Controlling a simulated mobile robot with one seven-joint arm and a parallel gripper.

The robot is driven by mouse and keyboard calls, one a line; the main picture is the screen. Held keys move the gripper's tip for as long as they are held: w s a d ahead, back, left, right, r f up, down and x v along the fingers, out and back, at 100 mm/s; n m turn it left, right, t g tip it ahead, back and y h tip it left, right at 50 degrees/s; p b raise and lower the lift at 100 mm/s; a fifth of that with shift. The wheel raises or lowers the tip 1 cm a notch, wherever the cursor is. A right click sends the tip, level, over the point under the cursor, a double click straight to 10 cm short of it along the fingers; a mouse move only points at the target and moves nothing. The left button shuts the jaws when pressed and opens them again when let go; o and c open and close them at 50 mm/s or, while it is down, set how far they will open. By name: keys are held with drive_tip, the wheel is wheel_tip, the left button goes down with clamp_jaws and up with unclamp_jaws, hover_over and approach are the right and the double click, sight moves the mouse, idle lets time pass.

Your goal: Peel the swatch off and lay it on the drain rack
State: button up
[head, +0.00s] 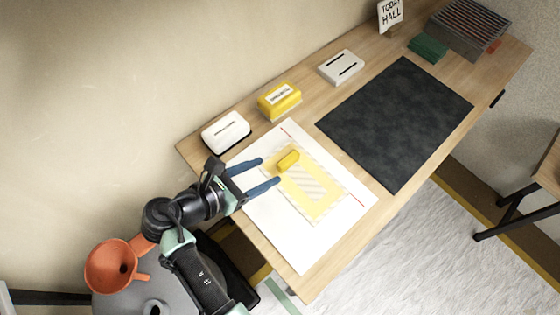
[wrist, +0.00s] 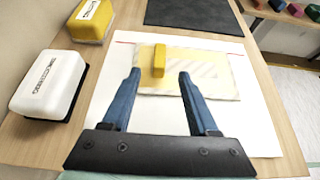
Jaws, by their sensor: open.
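The swatch (head: 318,196) is a pale striped piece with a yellow border, lying flat on a white sheet (head: 300,245) on the table. The slatted grey drain rack (head: 466,28) stands at the table's far right end.
A white box (head: 226,132), a yellow box (head: 280,101) and a slotted light box (head: 341,67) line the wall side. A dark mat (head: 395,120) lies bare between sheet and rack. A green block (head: 428,48) and a sign (head: 390,14) stand near the rack.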

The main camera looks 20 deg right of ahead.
sight(283, 163)
drive_tip(key=b+x, duration=0.1)
drive_tip(key=x, duration=0.6)
drive_tip(key=shift+w+d+f, duration=0.1)
drive_tip(key=shift+w+d, duration=0.05)
drive_tip(key=shift+d, duration=0.15)
clamp_jaws()
